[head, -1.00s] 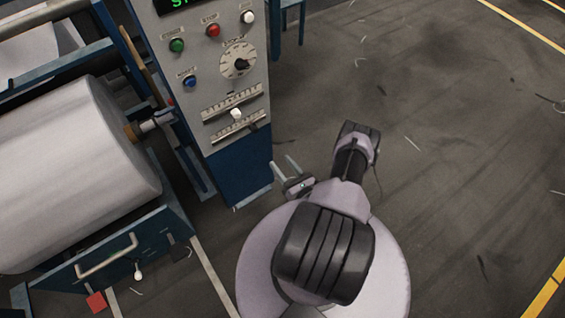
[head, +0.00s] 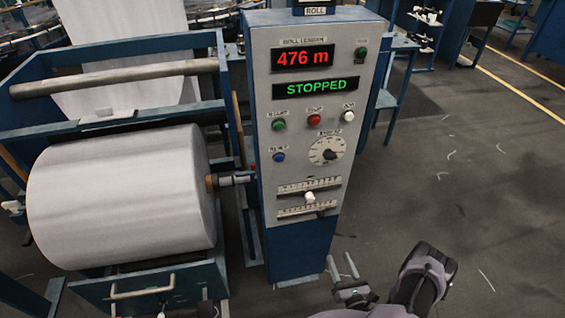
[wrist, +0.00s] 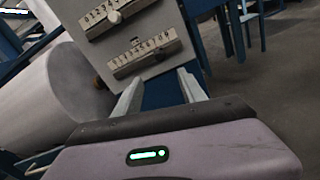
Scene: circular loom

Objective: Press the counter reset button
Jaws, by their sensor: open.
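The grey control panel (head: 268,215) stands upright in the head view, with a red "476 m" display (head: 303,58) and a green "STOPPED" display (head: 316,87). A blue button (head: 278,156) sits lower left; its small label is blurred and may read reset. Green (head: 279,125), red (head: 314,119) and white (head: 348,116) buttons form a row above it. A small dark green button or lamp (head: 361,53) is at the upper right. My gripper (head: 341,262) is open and empty, low before the panel. In the wrist view my gripper (wrist: 158,83) points toward the panel's lower part; no buttons show there.
A dial (head: 329,150) and two slider scales (head: 309,185) are on the panel. A large white roll (head: 120,195) in a blue frame stands close on the left. Open floor (head: 460,200) lies to the right, with blue stands behind.

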